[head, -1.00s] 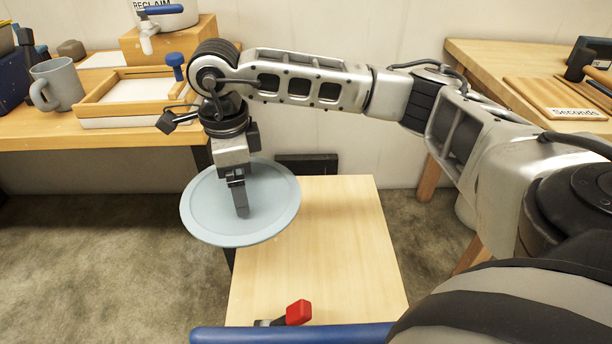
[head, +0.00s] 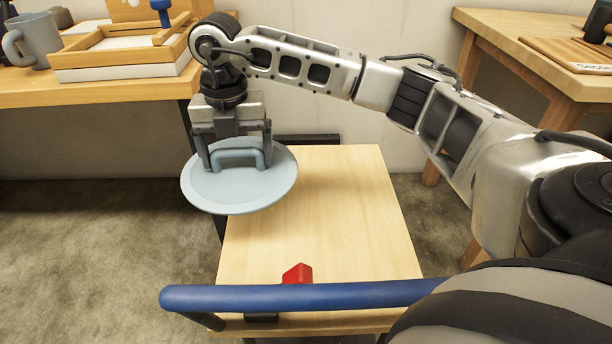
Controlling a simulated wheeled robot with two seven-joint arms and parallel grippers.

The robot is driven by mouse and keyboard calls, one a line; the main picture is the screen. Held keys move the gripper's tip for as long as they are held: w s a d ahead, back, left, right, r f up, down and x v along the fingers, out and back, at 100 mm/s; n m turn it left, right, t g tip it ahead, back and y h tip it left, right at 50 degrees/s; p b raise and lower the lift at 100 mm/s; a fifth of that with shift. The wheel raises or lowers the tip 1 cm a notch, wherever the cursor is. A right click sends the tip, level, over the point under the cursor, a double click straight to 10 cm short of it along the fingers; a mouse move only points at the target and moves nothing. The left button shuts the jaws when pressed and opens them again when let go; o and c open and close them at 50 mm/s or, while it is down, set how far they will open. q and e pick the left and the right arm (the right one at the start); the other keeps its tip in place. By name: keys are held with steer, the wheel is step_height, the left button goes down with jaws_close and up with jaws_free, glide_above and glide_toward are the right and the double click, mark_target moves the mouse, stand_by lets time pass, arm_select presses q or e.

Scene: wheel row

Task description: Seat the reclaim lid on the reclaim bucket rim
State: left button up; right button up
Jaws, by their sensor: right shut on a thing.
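The reclaim lid (head: 236,192) is a pale blue round disc with a bar handle on top. My right gripper (head: 237,158) is shut on that handle from above, one finger at each end. The lid hangs roughly level over the left far part of the wooden cart top and sticks out past its left edge. The reclaim bucket is out of the current view, above the top edge. My left gripper is not in view.
A wooden cart top (head: 320,225) with a blue handle bar (head: 300,296) and a red piece (head: 297,274) stands in front. The left bench holds a grey mug (head: 35,42), a wooden-framed tray (head: 118,62) and a wooden block (head: 135,11). Another bench (head: 530,45) stands right.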

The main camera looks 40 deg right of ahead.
mark_target(281, 153)
steer(key=shift+f, duration=0.1)
stand_by(0.3)
steer(key=shift+m, duration=0.3)
steer(key=d+f+b, duration=0.1)
steer(key=d, duration=0.1)
steer(key=s+d+f+b, duration=0.1)
steer(key=d, duration=0.2)
steer(key=d+f+b, duration=0.1)
steer(key=d+f, duration=0.1)
steer(key=d, duration=0.1)
steer(key=shift+s+d, duration=0.2)
steer(key=shift+s, duration=0.1)
steer(key=d+f, duration=0.1)
steer(key=d+f+b, duration=0.1)
steer(key=d+f, duration=0.1)
steer(key=d+f+b, duration=0.1)
steer(key=shift+s+d+f, duration=0.2)
steer(key=shift+s+f, duration=0.2)
steer(key=f, duration=0.1)
steer(key=d+f+b, duration=0.1)
steer(key=f, duration=0.1)
steer(key=shift+s+f, duration=0.1)
steer(key=shift+f, duration=0.35)
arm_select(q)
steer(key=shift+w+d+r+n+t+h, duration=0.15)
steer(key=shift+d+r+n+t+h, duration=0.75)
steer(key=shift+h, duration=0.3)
